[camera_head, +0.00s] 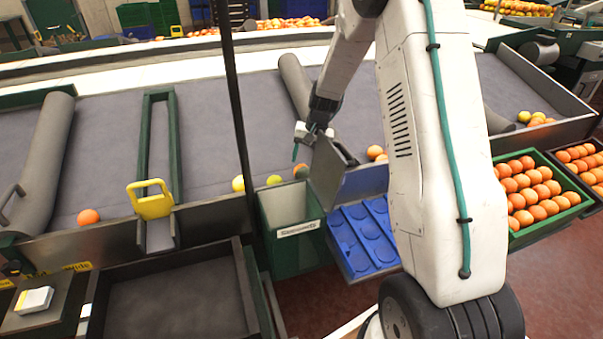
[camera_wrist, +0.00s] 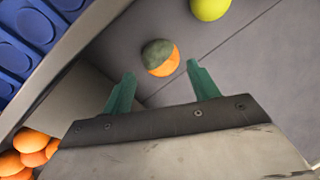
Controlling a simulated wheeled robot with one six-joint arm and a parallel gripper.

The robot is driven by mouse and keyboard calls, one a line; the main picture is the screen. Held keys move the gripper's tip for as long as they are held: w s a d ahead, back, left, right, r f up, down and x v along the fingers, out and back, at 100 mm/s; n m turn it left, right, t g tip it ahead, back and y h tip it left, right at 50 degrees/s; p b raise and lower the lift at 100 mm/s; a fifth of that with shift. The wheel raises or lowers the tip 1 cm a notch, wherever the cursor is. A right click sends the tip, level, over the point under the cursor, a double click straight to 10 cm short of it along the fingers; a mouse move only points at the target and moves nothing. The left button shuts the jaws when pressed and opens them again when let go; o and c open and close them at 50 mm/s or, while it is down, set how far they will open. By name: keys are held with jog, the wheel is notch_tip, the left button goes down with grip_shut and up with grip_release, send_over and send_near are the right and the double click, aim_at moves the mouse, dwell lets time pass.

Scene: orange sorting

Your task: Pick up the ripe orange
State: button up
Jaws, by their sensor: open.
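Yellow-green fruits lie close by (camera_head: 273,180) (camera_head: 238,184). A green bin (camera_head: 290,248) and a blue moulded tray (camera_head: 365,240) stand at the belt's near edge. A green crate (camera_head: 524,234) holds several oranges at right. A yellow-handled divider (camera_head: 150,205) crosses the belt at left.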

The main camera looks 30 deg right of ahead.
aim_at(304, 166)
jog(key=x, duration=0.5)
jog(key=shift+w, duration=0.1)
jog(key=c, duration=0.8)
jog(key=shift+r, duration=0.1)
jog(key=v, duration=0.3)
jog(key=a+v, duration=0.1)
jog(key=v, duration=0.2)
jog(key=w+v, duration=0.1)
jog(key=v, duration=0.2)
jog(key=shift+a+r, duration=0.4)
jog(key=shift+r, duration=0.2)
